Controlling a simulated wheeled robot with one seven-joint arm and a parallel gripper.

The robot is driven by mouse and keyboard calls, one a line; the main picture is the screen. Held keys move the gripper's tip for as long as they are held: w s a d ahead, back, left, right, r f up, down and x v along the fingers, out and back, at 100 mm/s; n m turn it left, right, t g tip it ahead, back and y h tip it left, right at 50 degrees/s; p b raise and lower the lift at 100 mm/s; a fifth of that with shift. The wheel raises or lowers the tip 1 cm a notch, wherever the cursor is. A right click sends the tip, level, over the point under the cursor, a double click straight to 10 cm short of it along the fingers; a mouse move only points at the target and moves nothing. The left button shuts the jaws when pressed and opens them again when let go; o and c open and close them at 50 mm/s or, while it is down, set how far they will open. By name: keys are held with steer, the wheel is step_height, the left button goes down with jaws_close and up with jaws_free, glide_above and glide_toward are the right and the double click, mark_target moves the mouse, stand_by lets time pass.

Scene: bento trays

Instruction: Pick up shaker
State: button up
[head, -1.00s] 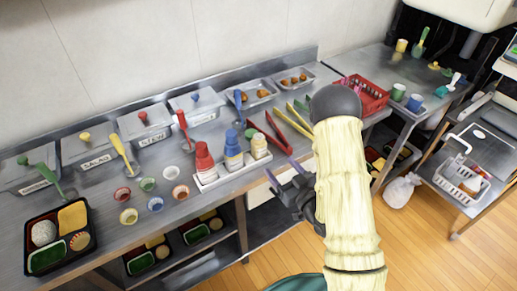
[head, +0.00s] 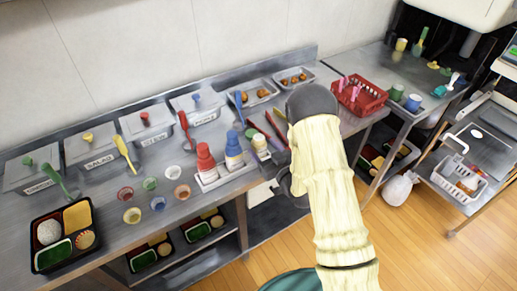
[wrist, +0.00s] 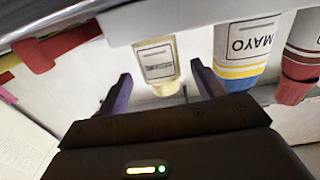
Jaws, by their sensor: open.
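The shaker, a small pale cream container with a label, stands at the right end of the white rack (head: 212,184) in the head view (head: 261,142). In the wrist view the shaker (wrist: 157,62) shows upside down, framed between the two purple fingers. My gripper (wrist: 161,78) is open, and I see no finger touching the shaker; how far the fingers reach around it I cannot tell. In the head view my arm hides most of the gripper. The blue-and-white MAYO bottle (wrist: 240,50) and a red bottle (wrist: 302,55) stand beside the shaker.
Tongs (head: 276,127) lie just behind the shaker, close to my arm. A red basket (head: 360,98) stands to the right on the counter. Small sauce cups (head: 158,204) and a filled bento tray (head: 62,264) are at left. Lidded containers line the wall.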

mark_target(256, 140)
steer(key=p+x, duration=0.1)
steer(key=x, duration=0.4)
steer(key=shift+a+f, duration=0.1)
steer(key=shift+c, duration=0.5)
steer(key=c, duration=1)
